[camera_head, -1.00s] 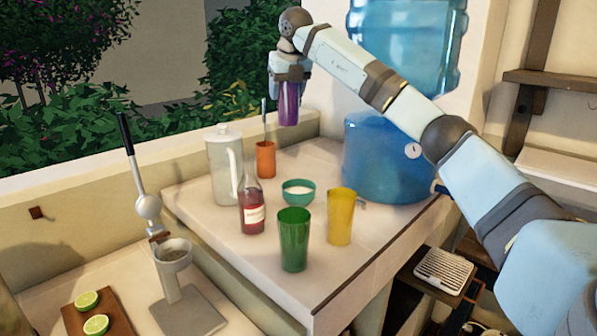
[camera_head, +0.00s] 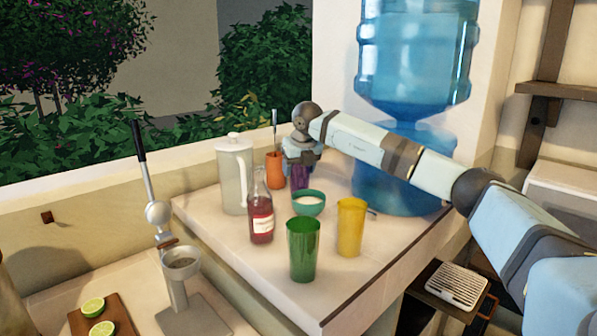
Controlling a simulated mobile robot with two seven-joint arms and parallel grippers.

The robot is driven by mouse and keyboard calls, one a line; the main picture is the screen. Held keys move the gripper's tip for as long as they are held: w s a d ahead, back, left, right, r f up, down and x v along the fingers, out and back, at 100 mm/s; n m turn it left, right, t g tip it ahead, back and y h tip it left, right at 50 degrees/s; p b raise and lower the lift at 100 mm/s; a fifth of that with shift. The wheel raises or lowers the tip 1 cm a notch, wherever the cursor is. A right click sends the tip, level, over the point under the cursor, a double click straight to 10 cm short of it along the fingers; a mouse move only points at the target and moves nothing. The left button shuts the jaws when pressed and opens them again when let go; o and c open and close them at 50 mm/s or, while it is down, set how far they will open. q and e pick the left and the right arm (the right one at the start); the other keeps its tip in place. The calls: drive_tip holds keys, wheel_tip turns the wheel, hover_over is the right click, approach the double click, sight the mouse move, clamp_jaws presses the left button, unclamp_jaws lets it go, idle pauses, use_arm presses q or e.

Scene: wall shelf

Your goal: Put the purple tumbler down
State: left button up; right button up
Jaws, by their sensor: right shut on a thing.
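The purple tumbler (camera_head: 299,178) is in the head view, at the back of the white counter (camera_head: 210,208). My right gripper (camera_head: 300,163) is shut around its upper part from above. The tumbler looks upright, and its lower end is partly hidden behind the teal bowl (camera_head: 309,206). I cannot tell whether its base touches the counter. The orange cup (camera_head: 274,172) stands just left of it. My left gripper is not in view.
A green tumbler (camera_head: 303,250) and a yellow tumbler (camera_head: 350,228) stand in front. A red bottle (camera_head: 261,222) and a white pitcher (camera_head: 233,178) stand at left. The blue water dispenser (camera_head: 400,185) is close on the right.

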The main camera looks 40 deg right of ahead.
drive_tip(key=shift+f, duration=0.4)
drive_tip(key=shift+f, duration=0.15)
drive_tip(key=o, duration=1)
